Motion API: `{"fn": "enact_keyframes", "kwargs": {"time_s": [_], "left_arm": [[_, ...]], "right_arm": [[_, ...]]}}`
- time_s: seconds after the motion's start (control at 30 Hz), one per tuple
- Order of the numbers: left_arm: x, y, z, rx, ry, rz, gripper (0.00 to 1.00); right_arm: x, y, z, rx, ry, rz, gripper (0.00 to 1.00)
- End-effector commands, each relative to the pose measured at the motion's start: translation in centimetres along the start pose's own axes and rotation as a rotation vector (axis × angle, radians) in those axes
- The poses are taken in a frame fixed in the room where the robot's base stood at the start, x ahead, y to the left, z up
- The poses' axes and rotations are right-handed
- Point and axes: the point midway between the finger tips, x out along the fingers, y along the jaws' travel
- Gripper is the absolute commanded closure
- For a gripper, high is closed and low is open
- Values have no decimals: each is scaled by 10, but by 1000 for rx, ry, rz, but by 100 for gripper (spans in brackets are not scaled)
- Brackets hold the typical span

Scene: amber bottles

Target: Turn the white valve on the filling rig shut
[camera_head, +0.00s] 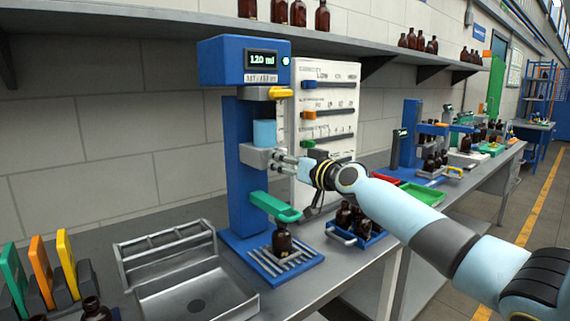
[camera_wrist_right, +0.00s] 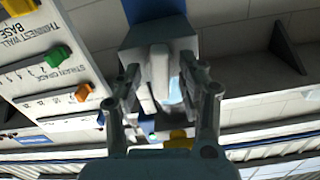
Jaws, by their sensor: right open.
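The filling rig has a blue column (camera_head: 232,180), a blue head reading 120 ml, and a light-blue cylinder (camera_head: 264,133) above a grey block (camera_head: 255,157). My right gripper (camera_head: 287,162) is open at the front of this block. In the right wrist view the white valve handle (camera_wrist_right: 158,68) lies between the two open fingers of the gripper (camera_wrist_right: 162,85). Whether the fingers touch it I cannot tell. In the head view the gripper mostly hides the valve. My left gripper is not in view.
A yellow lever (camera_head: 281,93) is above the gripper and a green lever (camera_head: 275,206) below. An amber bottle (camera_head: 282,240) stands on the rig's base grate. A white panel with coloured sliders (camera_head: 329,112) stands close behind on the right. A crate of bottles (camera_head: 345,234) is beside the rig.

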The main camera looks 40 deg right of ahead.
Motion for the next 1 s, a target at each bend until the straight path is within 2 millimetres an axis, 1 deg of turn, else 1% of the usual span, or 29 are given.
{"fn": "enact_keyframes", "kwargs": {"time_s": [0.13, 0.17, 0.47, 0.77, 1.0], "left_arm": [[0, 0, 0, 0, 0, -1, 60], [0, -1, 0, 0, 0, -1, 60], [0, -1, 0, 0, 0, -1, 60], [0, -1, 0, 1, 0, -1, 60], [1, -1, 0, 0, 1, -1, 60]], "right_arm": [[0, 0, 0, 0, 0, 0, 60], [0, 0, 0, 0, 0, 0, 61], [0, 0, 0, 0, 0, 0, 100], [0, 0, 0, 12, 1, 0, 100], [0, 0, 0, 99, 1, 1, 100]]}}
